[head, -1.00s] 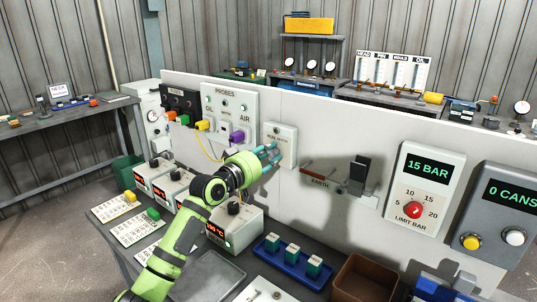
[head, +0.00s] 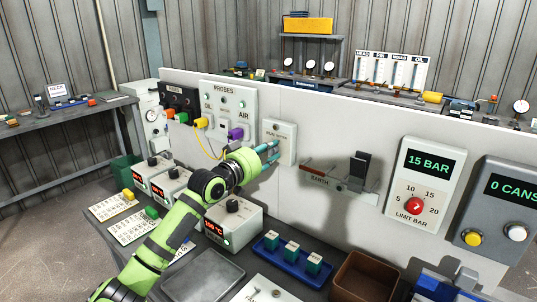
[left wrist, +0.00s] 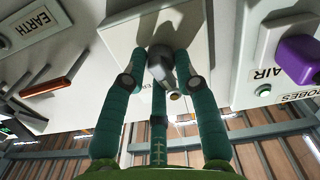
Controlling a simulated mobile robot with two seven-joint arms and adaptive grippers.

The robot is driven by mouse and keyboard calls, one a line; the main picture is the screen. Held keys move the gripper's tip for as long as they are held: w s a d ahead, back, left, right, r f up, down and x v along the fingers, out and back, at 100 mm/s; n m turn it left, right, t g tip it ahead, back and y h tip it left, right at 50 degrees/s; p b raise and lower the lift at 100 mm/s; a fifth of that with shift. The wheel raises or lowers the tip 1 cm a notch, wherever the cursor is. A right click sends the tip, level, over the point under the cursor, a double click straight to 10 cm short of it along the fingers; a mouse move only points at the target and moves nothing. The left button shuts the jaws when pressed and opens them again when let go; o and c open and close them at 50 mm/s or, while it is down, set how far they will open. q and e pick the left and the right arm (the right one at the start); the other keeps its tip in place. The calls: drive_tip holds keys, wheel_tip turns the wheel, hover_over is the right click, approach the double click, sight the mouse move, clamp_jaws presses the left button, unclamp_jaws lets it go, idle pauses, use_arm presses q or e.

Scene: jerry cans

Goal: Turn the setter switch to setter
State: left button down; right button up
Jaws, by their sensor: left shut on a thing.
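The setter switch is a dark grey knob (left wrist: 160,62) on a pale plate, seen in the left wrist view. In the head view the plate (head: 284,132) is mounted on the white panel, right of the PROBES box, with small lettering at its top. My left gripper (head: 270,152) reaches the plate from the left. Its teal fingers (left wrist: 160,75) are closed around the knob, two at the sides and one in front. In the head view the fingers hide the knob. Which label the knob points to cannot be read. My right gripper is not in view.
The PROBES box (head: 226,108) with yellow and purple plugs is left of the switch. The EARTH bar and clamp (head: 350,178) and the 15 BAR box (head: 428,190) are to the right. Boxes with readouts (head: 235,222) and a blue tray (head: 288,260) stand below.

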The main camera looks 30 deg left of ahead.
use_arm(q)
drive_tip(key=m, duration=0.5)
drive_tip(key=r+m+p, duration=0.1)
drive_tip(key=m, duration=0.1)
drive_tip(key=shift+m, duration=0.7)
drive_tip(key=c, duration=1)
unclamp_jaws()
drive_tip(key=shift+f, duration=0.25)
